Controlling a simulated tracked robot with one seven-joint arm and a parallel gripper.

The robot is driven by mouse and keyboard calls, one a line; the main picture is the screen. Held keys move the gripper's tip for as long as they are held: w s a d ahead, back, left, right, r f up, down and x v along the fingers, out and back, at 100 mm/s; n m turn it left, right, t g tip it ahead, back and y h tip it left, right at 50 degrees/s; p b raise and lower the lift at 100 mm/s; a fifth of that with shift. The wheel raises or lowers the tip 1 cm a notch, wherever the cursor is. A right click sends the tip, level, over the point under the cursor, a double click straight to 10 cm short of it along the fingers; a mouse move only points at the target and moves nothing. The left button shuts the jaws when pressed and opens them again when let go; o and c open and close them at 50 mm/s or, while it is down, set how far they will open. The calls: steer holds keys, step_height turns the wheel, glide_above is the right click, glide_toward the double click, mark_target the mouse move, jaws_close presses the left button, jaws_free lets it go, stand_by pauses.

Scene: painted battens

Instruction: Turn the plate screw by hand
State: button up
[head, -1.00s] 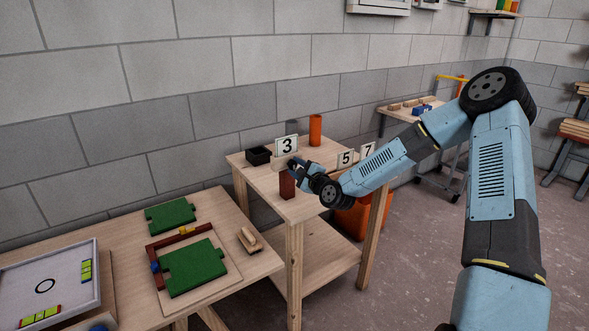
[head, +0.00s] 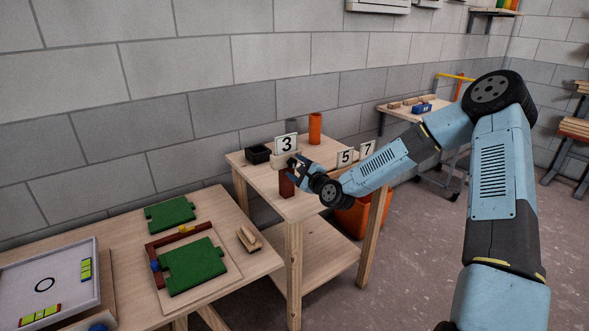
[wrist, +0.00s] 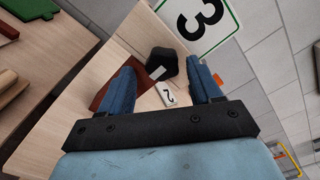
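My gripper (head: 297,167) is at the table beside a red-brown block (head: 286,184), just below the plate. In the wrist view my gripper (wrist: 163,88) has its two blue fingers wide apart. Between them a small white tile (wrist: 174,95) with a dark numeral and a black object (wrist: 162,64) show, apparently beyond the fingers. I cannot make out a screw. The red-brown block (wrist: 118,88) is partly hidden by the left finger.
Plates 5 (head: 345,157) and 7 (head: 367,150) stand to the right, near my arm. A black bin (head: 258,154) and an orange cylinder (head: 315,128) are at the table's back. A lower bench (head: 220,205) with green panels (head: 194,266) is at left.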

steer(key=shift+s+d+r, duration=0.1)
steer(key=shift+s+d, duration=0.15)
steer(key=shift+s, duration=0.1)
steer(key=v, duration=1.3)
